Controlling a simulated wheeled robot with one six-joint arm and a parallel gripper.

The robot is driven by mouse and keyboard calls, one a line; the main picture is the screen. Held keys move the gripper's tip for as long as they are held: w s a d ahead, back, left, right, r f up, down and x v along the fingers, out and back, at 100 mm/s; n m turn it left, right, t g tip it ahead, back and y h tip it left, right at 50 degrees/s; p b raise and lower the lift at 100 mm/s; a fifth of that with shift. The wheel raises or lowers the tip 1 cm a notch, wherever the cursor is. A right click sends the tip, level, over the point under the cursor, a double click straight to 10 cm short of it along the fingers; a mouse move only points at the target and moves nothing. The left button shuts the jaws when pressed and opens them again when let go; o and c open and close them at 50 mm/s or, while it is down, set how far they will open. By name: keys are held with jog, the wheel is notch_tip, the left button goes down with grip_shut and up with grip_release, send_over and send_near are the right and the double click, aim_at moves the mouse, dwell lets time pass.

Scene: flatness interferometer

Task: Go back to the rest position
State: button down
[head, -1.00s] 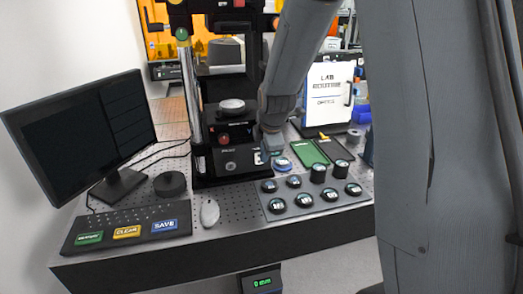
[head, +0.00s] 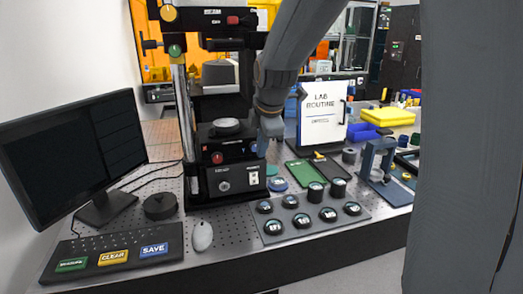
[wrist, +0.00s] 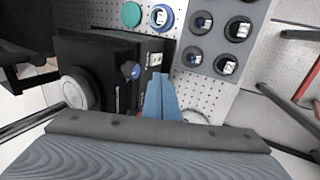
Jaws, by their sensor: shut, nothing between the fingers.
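My gripper (head: 265,145) hangs above the perforated table, just right of the interferometer's black base, in the head view. In the wrist view its blue fingers (wrist: 160,97) are together, with nothing between them. The interferometer (head: 225,165) stands upright with a round stage (head: 227,126) on top of its base. The base also shows at the left of the wrist view (wrist: 110,60). My gripper appears apart from the base, though the exact gap is hard to tell.
A grey tray (head: 292,240) of several round black pieces lies right of the base. A blue disc (head: 278,184), a green tray (head: 299,172) and a lab routine sign (head: 322,112) are nearby. A monitor (head: 75,150), keyboard (head: 110,252) and mouse (head: 202,236) stand left.

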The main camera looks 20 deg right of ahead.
jog(key=shift+f, duration=0.1)
jog(key=s+f+m+g+b, duration=0.1)
jog(key=s+f+m, duration=0.6)
jog(key=s+m, duration=0.2)
jog(key=s+f+m+g+b, duration=0.2)
jog(key=s+f+m, duration=0.6)
jog(key=s, duration=0.5)
jog(key=shift+a+f+m+g, duration=0.15)
jog(key=shift+a+m+g, duration=0.15)
jog(key=shift+m, duration=0.2)
